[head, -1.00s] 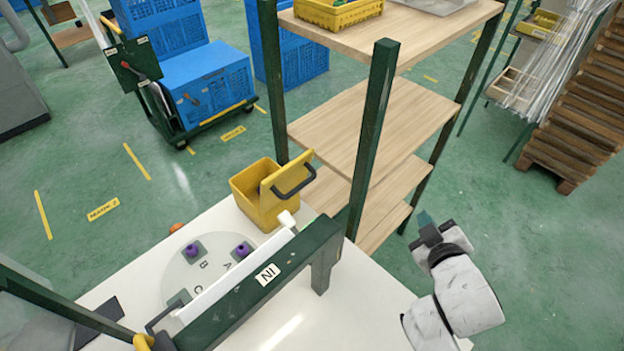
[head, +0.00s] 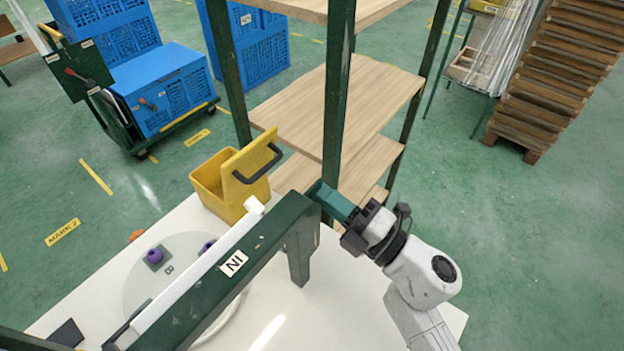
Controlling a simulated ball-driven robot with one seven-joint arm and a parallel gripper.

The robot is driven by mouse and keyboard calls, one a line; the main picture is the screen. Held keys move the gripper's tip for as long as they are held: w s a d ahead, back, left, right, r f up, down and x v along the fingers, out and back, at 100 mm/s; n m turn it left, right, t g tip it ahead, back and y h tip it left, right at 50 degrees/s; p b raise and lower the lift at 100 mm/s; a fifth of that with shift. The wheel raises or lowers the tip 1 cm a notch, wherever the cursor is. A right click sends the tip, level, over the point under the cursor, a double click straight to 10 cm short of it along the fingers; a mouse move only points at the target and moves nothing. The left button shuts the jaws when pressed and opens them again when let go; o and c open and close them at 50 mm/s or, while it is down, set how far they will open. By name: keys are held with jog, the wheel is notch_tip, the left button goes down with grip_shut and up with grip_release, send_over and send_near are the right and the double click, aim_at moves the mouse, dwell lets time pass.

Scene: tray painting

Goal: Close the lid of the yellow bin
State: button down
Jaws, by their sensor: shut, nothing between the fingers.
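The yellow bin (head: 214,184) stands at the far corner of the white table. Its lid (head: 247,163) is open and raised, tilted up on the bin's right side, with a dark handle (head: 262,166) on it. My gripper (head: 330,200) is to the right of the bin, near the green frame's right end and the shelf post. It is shut and empty, with teal fingers pointing left toward the bin. It is apart from the lid, and its fingertips are partly against the post and frame in the picture.
A green frame (head: 222,278) marked IN crosses the table in front of the bin. A dark green post (head: 338,95) of the wooden shelf (head: 345,110) rises close behind my gripper. A round plate (head: 140,285) with purple knobs lies left. Blue crates (head: 170,95) stand on a cart behind.

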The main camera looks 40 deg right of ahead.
aim_at(259, 143)
jog(key=p+x, duration=0.2)
jog(key=x, duration=1)
jog(key=shift+w+r, duration=0.1)
jog(key=shift+w, duration=0.1)
jog(key=shift+r, duration=0.1)
